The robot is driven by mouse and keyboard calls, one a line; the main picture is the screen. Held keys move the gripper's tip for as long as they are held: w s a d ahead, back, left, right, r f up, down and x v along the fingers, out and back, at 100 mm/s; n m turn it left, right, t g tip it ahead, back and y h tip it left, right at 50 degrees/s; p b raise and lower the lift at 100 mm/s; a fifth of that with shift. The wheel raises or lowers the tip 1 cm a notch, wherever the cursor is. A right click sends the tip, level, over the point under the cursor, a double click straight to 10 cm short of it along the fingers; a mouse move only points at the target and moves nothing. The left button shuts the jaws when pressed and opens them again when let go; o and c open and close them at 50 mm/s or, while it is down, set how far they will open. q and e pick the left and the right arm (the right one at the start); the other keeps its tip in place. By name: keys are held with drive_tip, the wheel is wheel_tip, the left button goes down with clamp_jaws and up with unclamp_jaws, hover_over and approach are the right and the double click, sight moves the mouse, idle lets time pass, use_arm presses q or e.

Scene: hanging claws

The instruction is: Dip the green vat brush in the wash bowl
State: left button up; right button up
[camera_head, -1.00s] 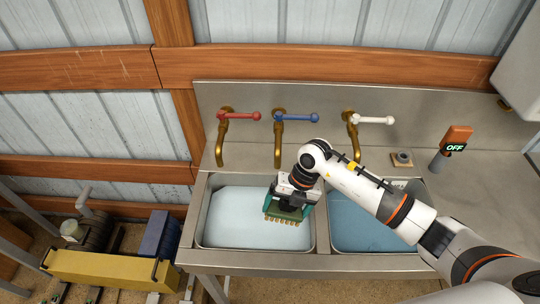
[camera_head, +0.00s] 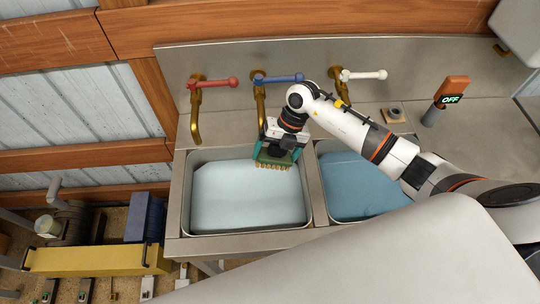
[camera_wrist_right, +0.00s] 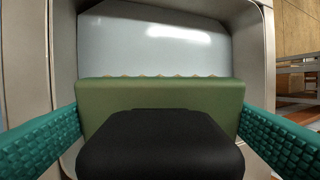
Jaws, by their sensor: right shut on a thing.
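My right gripper (camera_head: 277,150) has teal fingers and is shut on the green vat brush (camera_head: 271,161). The brush is a green block with a row of tan bristle tufts along its lower edge. It is at the back right of the left basin (camera_head: 247,229), which holds pale whitish liquid. I cannot tell whether the bristles touch the liquid. In the right wrist view the green block (camera_wrist_right: 100,99) sits between both teal fingers, with the pale basin beyond. A black part covers its near middle. My left gripper is not in view.
The right basin (camera_head: 360,186) holds blue liquid. Red (camera_head: 213,83), blue (camera_head: 279,79) and white (camera_head: 362,75) tap handles line the back of the steel sink. An orange lever marked OFF (camera_head: 452,92) stands right. A pale surface, apparently mine, covers the lower right.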

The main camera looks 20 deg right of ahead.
drive_tip(key=shift+d+f, duration=0.35)
drive_tip(key=shift+f, duration=0.1)
drive_tip(key=shift+d+f+b, duration=0.2)
drive_tip(key=shift+d+b, duration=0.05)
drive_tip(key=shift+b, duration=0.25)
drive_tip(key=shift+w+d+f+b, duration=0.1)
drive_tip(key=shift+d+f+b, duration=0.15)
drive_tip(key=shift+d+b, duration=0.05)
drive_tip(key=shift+f, duration=0.25)
drive_tip(key=shift+a+f+b, duration=0.15)
drive_tip(key=shift+f+b, duration=0.2)
drive_tip(key=shift+b, duration=0.1)
drive_tip(key=shift+b+x, duration=0.45)
drive_tip(key=shift+x, duration=0.3)
use_arm(q)
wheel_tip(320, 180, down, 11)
drive_tip(key=b, duration=0.7)
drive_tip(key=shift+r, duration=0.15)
use_arm(e)
drive_tip(key=shift+x, duration=5.75)
drive_tip(key=shift+a, duration=0.1)
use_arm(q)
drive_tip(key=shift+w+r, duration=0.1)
use_arm(e)
drive_tip(key=shift+r, duration=0.15)
